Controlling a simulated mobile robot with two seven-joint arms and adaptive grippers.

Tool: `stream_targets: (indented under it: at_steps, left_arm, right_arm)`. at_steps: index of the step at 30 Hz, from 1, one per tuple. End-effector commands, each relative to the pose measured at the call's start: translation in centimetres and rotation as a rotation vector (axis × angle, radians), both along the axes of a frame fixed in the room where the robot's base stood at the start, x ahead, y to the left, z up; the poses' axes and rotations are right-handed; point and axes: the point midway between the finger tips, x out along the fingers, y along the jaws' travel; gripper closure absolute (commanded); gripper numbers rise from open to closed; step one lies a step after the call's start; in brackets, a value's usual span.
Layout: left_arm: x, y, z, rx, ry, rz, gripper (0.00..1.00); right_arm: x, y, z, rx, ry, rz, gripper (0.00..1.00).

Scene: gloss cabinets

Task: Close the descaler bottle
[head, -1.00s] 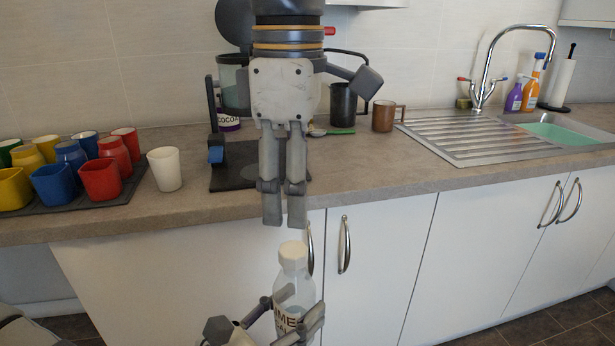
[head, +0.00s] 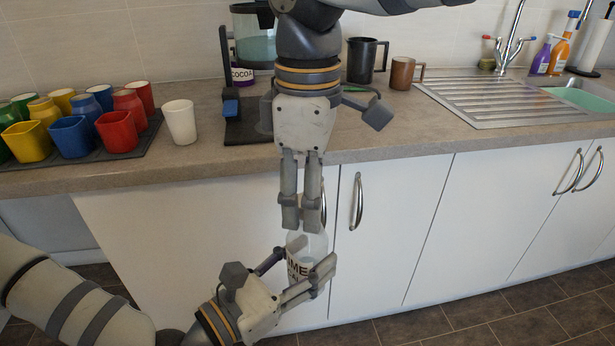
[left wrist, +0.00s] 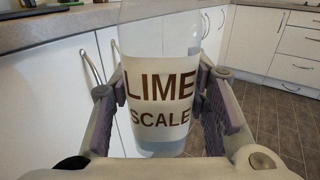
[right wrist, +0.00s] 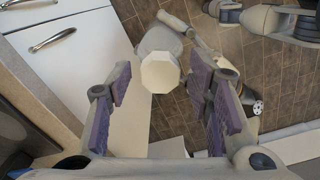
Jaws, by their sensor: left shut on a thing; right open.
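The descaler bottle (head: 304,247) is clear, with a "LIME SCALE" label, and is held upright in front of the white cabinets. The label also shows large in the left wrist view (left wrist: 160,98). My left gripper (head: 306,262) is shut on the bottle's body, one finger on each side. My right gripper (head: 301,220) points straight down over the bottle top and hides the cap in the head view. In the right wrist view, the white faceted cap (right wrist: 160,73) sits on the bottle top between the open fingers, with gaps on both sides. How tight the cap is cannot be told.
The worktop edge (head: 220,168) and cabinet doors with handles (head: 357,202) are close behind the bottle. On the worktop are a tray of coloured cups, a white cup (head: 180,122), a brown mug (head: 403,73) and a sink. The floor at right is clear.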

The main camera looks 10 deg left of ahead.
Motion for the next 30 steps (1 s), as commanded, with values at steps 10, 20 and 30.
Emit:
stream_targets:
  at_steps: [10, 20, 30]
  left_arm:
    - [0.01, -0.01, 0.06, 0.000, -0.001, 0.000, 1.00]
    - [0.01, -0.01, 0.07, -0.001, -0.002, 0.000, 1.00]
    - [0.00, -0.01, 0.06, -0.001, -0.002, 0.000, 1.00]
  right_arm:
    - [0.01, 0.00, 0.06, 0.000, -0.001, -0.001, 0.89]
    - [-0.03, 0.01, 0.05, 0.000, 0.000, -0.155, 1.00]
    - [-0.05, 0.01, 0.03, 0.001, 0.002, -0.150, 0.52]
